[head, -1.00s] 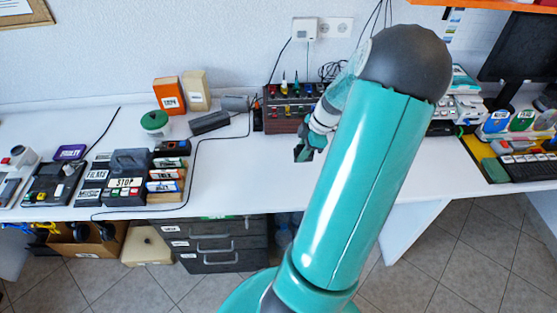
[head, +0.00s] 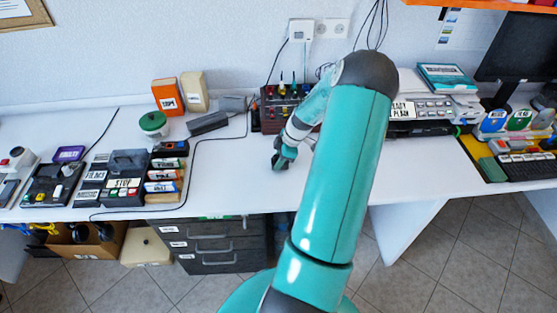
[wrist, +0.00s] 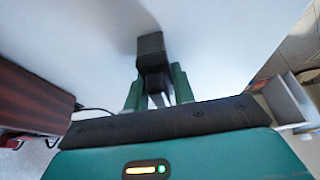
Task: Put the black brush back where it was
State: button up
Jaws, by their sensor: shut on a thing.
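My gripper (head: 281,162) is over the white table, left of my forearm and in front of the dark red tool rack. In the wrist view my gripper (wrist: 158,97) has its green fingers shut on the black brush (wrist: 151,50). Only a dark block-like part of the brush shows there, pointing away from the fingers over the white surface. I cannot make out the brush clearly in the head view. I cannot tell whether it touches the table.
The tool rack (head: 270,122) stands at the back; its side shows at the left of the wrist view (wrist: 32,98). A black device with labelled cartridges (head: 124,190) is at left. A labelled machine (head: 425,108) is at right. The table middle is mostly clear.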

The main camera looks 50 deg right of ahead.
jog(key=shift+f, duration=0.15)
jog(key=o, duration=1)
jog(key=shift+c, duration=0.2)
jog(key=v, duration=1.2)
jog(key=w+a+r+m+g+h, duration=0.1)
jog(key=w+a+r+m+h, duration=0.15)
jog(key=a+r, duration=0.75)
jog(key=w+a+r+m+h, duration=0.1)
jog(key=w+a+r, duration=0.4)
jog(key=a, duration=0.9)
jog(key=s+a+r+m+t, duration=0.1)
jog(key=s+a+r, duration=0.1)
jog(key=s+a, duration=0.2)
jog(key=s+a+r+m+t, duration=0.1)
jog(key=s+a+r+m, duration=0.1)
jog(key=a, duration=0.7)
jog(key=s+a+r+m+t, duration=0.1)
jog(key=s+a+r, duration=0.2)
jog(key=s+a, duration=0.3)
jog(key=shift+a+r+m, duration=0.35)
jog(key=shift+a+r, duration=0.05)
jog(key=shift+a, duration=0.15)
jog(key=shift+y, duration=0.25)
